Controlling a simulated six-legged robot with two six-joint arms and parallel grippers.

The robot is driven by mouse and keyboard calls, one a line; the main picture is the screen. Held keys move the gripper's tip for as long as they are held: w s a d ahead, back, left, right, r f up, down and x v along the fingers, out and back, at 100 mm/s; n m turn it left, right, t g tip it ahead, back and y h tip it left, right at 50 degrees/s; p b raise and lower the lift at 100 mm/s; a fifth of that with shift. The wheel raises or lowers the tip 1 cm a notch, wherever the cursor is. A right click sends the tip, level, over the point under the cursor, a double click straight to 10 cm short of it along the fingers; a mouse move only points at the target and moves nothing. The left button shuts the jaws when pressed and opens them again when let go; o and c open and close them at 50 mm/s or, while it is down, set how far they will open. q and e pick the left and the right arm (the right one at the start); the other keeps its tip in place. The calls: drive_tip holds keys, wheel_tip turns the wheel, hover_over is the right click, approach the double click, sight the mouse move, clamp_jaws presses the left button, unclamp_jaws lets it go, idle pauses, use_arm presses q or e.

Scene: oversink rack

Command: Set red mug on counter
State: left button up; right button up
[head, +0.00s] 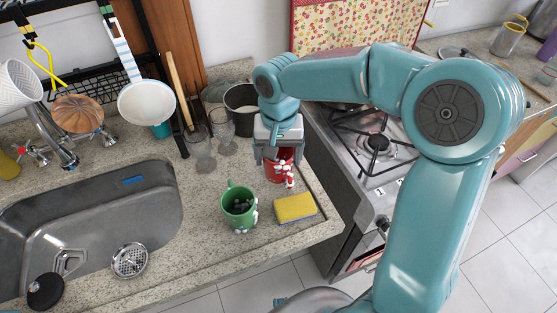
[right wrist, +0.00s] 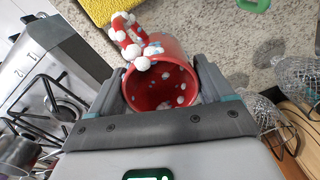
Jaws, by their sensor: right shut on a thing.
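The red mug (head: 279,168) with white dots and a red-and-white handle is at the right part of the speckled counter (head: 200,230), behind the yellow sponge. My right gripper (head: 280,152) points down over it and is shut on it. In the right wrist view the mug (right wrist: 160,82) sits between the two fingers (right wrist: 165,90), its opening facing the camera. Whether its base touches the counter is hard to tell. My left gripper is not in view.
A green mug (head: 238,207) and a yellow sponge (head: 295,208) stand in front of the red mug. Glasses (head: 202,150) and a dark pot (head: 241,108) are behind left. The sink (head: 90,225) is at left, the stove (head: 375,145) at right.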

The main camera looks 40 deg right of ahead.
drive_tip(key=shift+w+f, duration=0.1)
drive_tip(key=shift+f, duration=1.25)
drive_tip(key=o, duration=1.1)
wheel_tip(320, 180, up, 12)
drive_tip(key=shift+p, duration=0.35)
drive_tip(key=shift+s, duration=0.25)
